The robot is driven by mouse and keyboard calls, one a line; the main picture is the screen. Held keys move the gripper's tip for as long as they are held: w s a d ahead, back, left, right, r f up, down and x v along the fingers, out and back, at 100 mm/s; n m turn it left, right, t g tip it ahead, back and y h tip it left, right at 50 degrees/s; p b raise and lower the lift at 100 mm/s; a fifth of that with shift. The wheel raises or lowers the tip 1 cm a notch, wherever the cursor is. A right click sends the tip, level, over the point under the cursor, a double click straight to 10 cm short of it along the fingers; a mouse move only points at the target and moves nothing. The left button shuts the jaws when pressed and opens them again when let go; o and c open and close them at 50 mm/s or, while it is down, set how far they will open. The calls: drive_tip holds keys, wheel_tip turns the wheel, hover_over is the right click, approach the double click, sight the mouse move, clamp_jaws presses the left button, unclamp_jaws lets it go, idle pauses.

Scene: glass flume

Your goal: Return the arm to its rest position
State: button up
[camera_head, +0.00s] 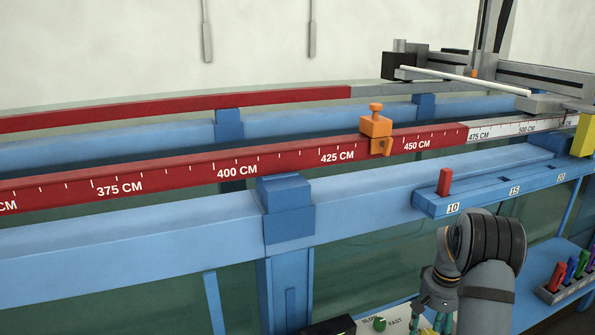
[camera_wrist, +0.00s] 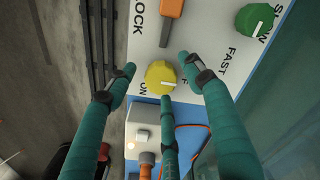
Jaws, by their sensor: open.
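My arm (camera_head: 487,258) reaches in at the lower right in the head view, with my gripper (camera_head: 432,318) low over a white control panel (camera_head: 395,325). In the wrist view, the teal fingers of my gripper (camera_wrist: 157,66) are spread open and empty around a yellow knob (camera_wrist: 160,77) marked ON. I cannot tell whether any finger touches the knob. A green knob (camera_wrist: 255,20) marked SLOW and FAST is at the upper right. An orange lever (camera_wrist: 172,9) near the word LOCK is at the top. The gripper partly hides the panel in the head view.
The blue flume beam (camera_head: 130,237) and red scale rail (camera_head: 195,167) with an orange clamp (camera_head: 375,130) run behind my arm. A blue ledge (camera_head: 485,190) holds a red peg (camera_head: 444,181). A holder (camera_head: 563,292) with coloured pieces stands at the right.

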drive_tip(key=m+p, duration=0.1)
drive_tip(key=m, duration=0.5)
drive_tip(key=shift+r+m, duration=0.1)
drive_tip(key=shift+m, duration=0.2)
drive_tip(key=m+p, duration=0.2)
drive_tip(key=m, duration=0.5)
drive_tip(key=shift+w+r+b, duration=0.1)
drive_tip(key=shift+r+b, duration=0.25)
drive_tip(key=shift+r, duration=1.4)
